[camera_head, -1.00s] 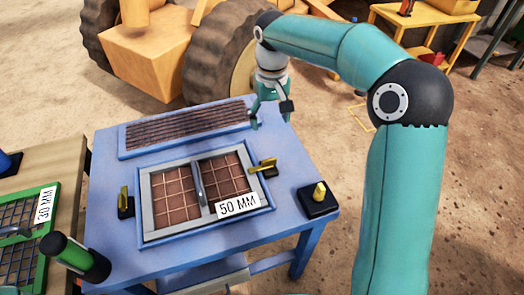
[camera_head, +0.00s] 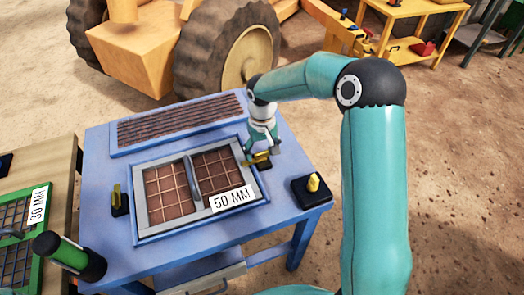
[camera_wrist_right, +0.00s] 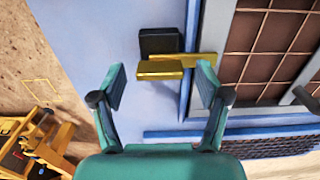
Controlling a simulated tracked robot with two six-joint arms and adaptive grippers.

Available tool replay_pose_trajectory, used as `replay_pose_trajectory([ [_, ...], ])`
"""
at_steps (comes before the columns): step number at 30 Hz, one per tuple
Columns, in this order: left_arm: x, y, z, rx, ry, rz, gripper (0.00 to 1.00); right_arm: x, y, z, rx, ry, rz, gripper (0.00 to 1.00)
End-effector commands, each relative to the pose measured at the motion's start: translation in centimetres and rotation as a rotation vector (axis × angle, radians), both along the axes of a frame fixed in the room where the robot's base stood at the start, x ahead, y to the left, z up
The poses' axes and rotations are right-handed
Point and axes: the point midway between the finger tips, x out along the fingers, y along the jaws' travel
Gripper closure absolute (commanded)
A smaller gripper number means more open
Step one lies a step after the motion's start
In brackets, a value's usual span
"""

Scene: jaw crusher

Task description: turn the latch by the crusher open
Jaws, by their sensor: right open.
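A yellow latch (camera_head: 257,158) on a black base sits at the right edge of the 50 MM screen (camera_head: 142,213) on the blue table. In the right wrist view the latch (camera_wrist_right: 160,68) shows a grip block and a bar reaching over the grey screen frame. My right gripper (camera_head: 261,150) is just above this latch. In the right wrist view the gripper (camera_wrist_right: 161,82) is open, with the latch grip between its fingers in the picture; contact cannot be told. A second yellow latch (camera_head: 117,197) stands left of the screen. My left gripper is not in view.
A black block with a yellow knob (camera_head: 313,184) sits at the table's right corner. A ribbed panel (camera_head: 180,122) lies behind the screen. A green-and-black cylinder (camera_head: 70,256) and a 30 MM screen (camera_head: 38,203) are at left. A wheeled machine (camera_head: 225,60) stands behind.

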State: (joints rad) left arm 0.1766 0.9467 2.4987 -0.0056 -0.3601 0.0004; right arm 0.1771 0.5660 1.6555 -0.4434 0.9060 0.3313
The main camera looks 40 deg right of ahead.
Motion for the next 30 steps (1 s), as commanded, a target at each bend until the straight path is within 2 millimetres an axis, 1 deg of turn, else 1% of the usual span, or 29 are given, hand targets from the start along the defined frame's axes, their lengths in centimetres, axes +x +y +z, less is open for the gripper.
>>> replay_pose_trajectory([
  [3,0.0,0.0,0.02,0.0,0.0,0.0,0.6,-0.02,-0.01,-0.56,0.0,0.001,-0.001,0.25],
  [11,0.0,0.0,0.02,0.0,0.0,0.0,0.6,0.0,-0.01,-0.66,0.0,0.0,-0.001,0.25],
  [12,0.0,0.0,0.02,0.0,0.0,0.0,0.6,-0.01,-0.01,-0.66,0.0,0.0,-0.001,0.28],
  [14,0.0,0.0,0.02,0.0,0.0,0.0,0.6,0.0,-0.01,-0.65,0.0,0.0,-0.001,0.38],
  [15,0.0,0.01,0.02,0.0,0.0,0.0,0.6,0.0,-0.01,-0.65,0.0,0.0,-0.001,0.45],
  [22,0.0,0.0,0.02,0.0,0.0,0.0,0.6,0.0,0.0,-0.63,0.001,0.0,-0.001,0.83],
  [23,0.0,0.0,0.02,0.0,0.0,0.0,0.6,0.0,0.0,-0.63,0.001,0.0,-0.001,0.85],
  [30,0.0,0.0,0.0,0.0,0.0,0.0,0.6,0.01,0.0,-0.62,0.001,0.0,0.016,0.85],
])
